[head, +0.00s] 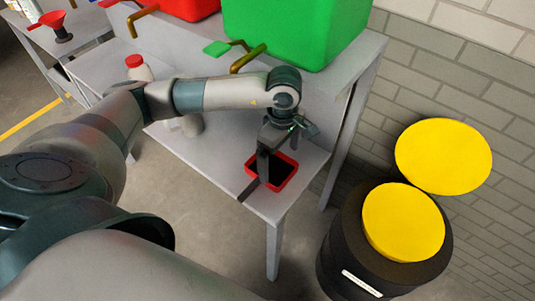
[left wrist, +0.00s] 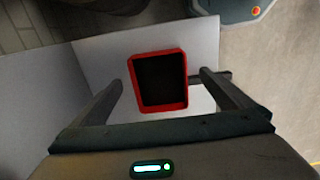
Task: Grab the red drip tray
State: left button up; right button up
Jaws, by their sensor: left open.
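The red drip tray (head: 285,173) has a red rim and a dark inside. It sits on the lower shelf of the grey bench, near its front right corner. My left gripper (head: 262,178) is over the tray, pointing down, with one finger across its left side in the head view. In the left wrist view the tray (left wrist: 184,80) lies beyond the two open fingers (left wrist: 160,95), roughly centred between them, with nothing held. I cannot tell the exact height of the fingertips above the tray. My right gripper is not in view.
A green container (head: 290,30) with a tap and a red one (head: 190,8) stand on the upper shelf. A white bottle with a red cap (head: 138,68) stands behind my arm. A black drum (head: 340,255) with a yellow lid (head: 403,222) stands right of the bench (head: 273,215).

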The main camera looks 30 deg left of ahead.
aim_at(280, 176)
pick_arm(q)
notch_tip(280, 176, down, 4)
jog(key=shift+w+d+r+b, duration=0.15)
jog(key=shift+r+b, duration=0.1)
jog(key=shift+b, duration=0.2)
jog(key=shift+f, duration=0.55)
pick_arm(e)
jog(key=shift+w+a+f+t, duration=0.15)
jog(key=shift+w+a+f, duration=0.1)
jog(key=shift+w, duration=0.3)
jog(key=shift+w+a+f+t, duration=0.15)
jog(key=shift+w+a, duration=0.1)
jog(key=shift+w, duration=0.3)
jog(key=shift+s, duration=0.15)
pick_arm(q)
jog(key=c, duration=1)
